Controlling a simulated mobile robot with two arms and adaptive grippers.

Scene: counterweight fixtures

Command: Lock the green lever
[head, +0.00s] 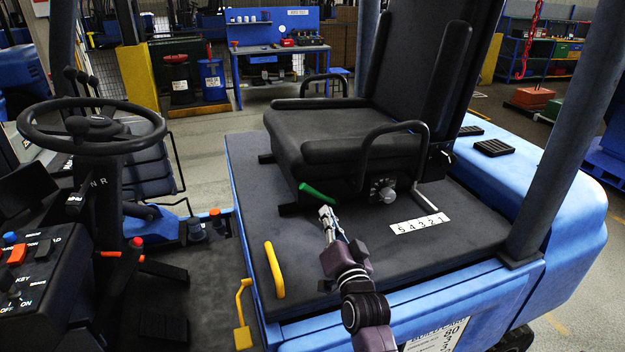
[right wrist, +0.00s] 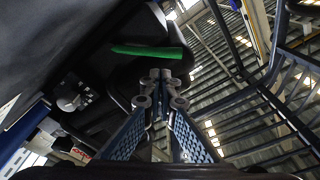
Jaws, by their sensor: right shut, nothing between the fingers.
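The green lever (head: 316,193) sticks out from the front of the seat base, above the dark deck of the forklift. It also shows in the right wrist view (right wrist: 147,51), just beyond the fingertips. My right gripper (head: 326,212) is shut and empty, with its tips close to the free end of the lever in the head view. In the right wrist view the closed fingertips (right wrist: 161,76) appear just below the lever's right part. I cannot tell whether they touch it. My left gripper is not in view.
The black seat (head: 330,140) with its armrest loop (head: 390,128) stands above the lever. A round knob (head: 387,195) and a numbered white label (head: 418,223) are to the right. A yellow handle (head: 274,270) stands at the deck's left edge. The steering wheel (head: 90,120) is farther left.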

